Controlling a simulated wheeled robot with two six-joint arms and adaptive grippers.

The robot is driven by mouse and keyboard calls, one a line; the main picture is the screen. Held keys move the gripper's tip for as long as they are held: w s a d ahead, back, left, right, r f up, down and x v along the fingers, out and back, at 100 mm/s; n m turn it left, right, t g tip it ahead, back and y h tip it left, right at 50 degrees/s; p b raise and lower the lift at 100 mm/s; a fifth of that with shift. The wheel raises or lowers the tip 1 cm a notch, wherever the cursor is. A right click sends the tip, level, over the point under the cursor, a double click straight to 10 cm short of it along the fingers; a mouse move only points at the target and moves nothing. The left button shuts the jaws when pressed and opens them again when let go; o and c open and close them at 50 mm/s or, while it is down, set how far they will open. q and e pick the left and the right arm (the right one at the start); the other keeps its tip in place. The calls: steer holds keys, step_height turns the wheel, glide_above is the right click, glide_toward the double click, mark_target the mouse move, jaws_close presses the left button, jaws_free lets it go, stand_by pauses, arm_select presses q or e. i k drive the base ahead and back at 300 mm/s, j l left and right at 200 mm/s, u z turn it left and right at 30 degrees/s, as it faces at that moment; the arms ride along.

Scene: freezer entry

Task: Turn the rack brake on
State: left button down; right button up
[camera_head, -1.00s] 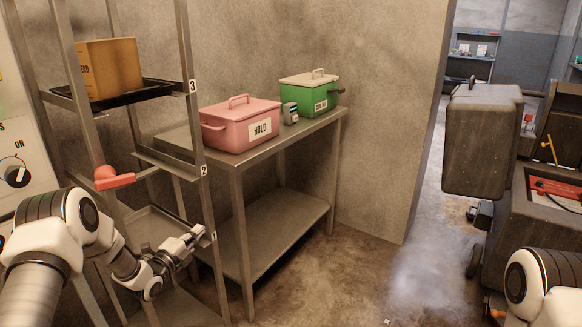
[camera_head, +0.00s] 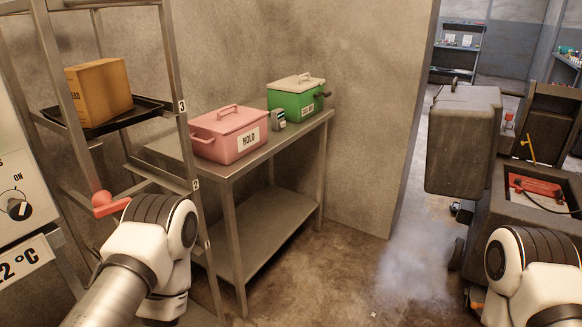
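The metal rack (camera_head: 172,75) stands at the left, with numbered shelf tags on its front post. A red lever (camera_head: 107,204) sticks out at its lower left and appears to be the rack brake. Its outer end lies beside my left arm's large white joint, which hides part of the rack behind it. I cannot tell if they touch. My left gripper is hidden behind or below that arm. My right arm shows only its white joint at the lower right; its gripper is out of the picture.
A cardboard box (camera_head: 101,88) sits on a black tray (camera_head: 62,119) on the rack. A steel table (camera_head: 318,126) holds a pink HOLD box (camera_head: 222,147) and a green box (camera_head: 287,101). A knob panel (camera_head: 17,200) is at far left. A dark cart (camera_head: 490,215) stands right. Middle floor is clear.

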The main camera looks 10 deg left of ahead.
mark_target(103, 204)
steer(key=k+u, duration=0.1)
steer(key=u, duration=1.15)
